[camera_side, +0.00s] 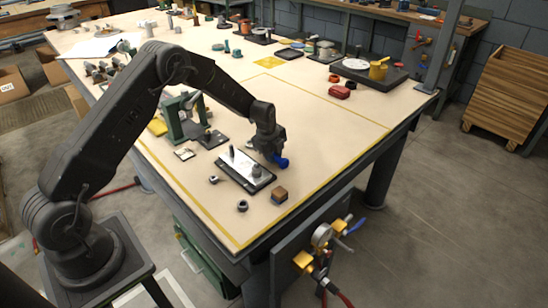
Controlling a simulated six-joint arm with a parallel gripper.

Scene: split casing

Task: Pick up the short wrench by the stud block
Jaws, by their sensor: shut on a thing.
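My gripper (270,150) is low over the table, just behind and to the right of a dark-based plate with a silver top (233,159). A short upright stud-like piece (256,171) stands on this plate, which looks like the stud block. My gripper is shut on a small blue thing (282,162), which shows at its tips and appears to be the short wrench. Its full shape is too small and partly hidden. I cannot tell whether it touches the table.
A green press-like stand (181,119) is left of the plate. Red parts (340,92) and a dark tray with a white disc (356,65) are farther back. Table right of my gripper is clear.

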